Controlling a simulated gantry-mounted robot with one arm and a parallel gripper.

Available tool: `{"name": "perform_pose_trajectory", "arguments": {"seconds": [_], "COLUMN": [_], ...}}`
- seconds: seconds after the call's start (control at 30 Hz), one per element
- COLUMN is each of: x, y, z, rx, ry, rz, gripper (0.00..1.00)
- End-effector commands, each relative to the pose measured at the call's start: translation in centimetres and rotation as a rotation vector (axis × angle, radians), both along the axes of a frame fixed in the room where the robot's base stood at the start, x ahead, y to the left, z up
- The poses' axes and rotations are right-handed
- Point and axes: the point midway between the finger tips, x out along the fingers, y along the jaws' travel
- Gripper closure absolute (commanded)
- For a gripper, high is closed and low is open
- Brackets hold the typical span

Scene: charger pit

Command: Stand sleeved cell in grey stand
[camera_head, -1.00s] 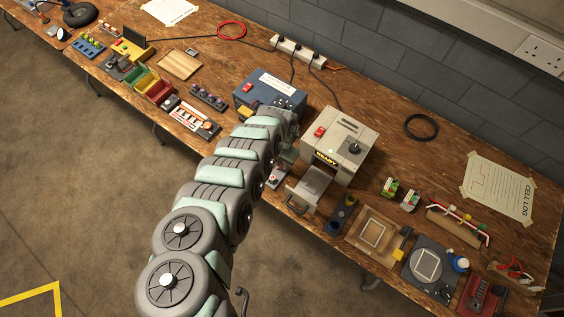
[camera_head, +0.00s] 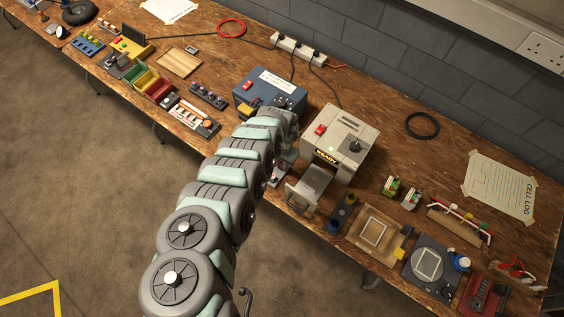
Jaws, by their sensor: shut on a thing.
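My arm reaches in from the bottom and bends down over the bench between the blue box and the grey READY machine. My gripper (camera_head: 281,170) points down at the bench's front edge, small and mostly covered by my wrist. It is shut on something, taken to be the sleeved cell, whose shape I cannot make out. A small grey piece with a red spot (camera_head: 274,181) stands right below; I cannot tell whether it is the grey stand or whether the held thing touches it.
The grey READY machine (camera_head: 352,128) has its front drawer (camera_head: 306,188) out, close right of my gripper. The blue box (camera_head: 262,90) stands behind my wrist. A dark block with holes (camera_head: 341,212) and a wooden tray (camera_head: 365,248) lie to the right. Two small green-and-white items (camera_head: 402,194) stand nearby.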

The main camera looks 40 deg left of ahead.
Motion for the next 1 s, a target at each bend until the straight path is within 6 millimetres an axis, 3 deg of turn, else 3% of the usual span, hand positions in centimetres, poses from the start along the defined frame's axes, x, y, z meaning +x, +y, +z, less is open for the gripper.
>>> {"name": "perform_pose_trajectory", "arguments": {"seconds": [0.67,0.7,1.0], "x": [0.0,0.0,0.0], "y": [0.0,0.01,0.01], "z": [-0.59,-0.58,-0.58], "rx": [0.0,0.0,0.0], "ry": [0.0,0.0,0.0], "rz": [0.0,0.0,0.0], "gripper": [1.0,0.8,0.55]}}
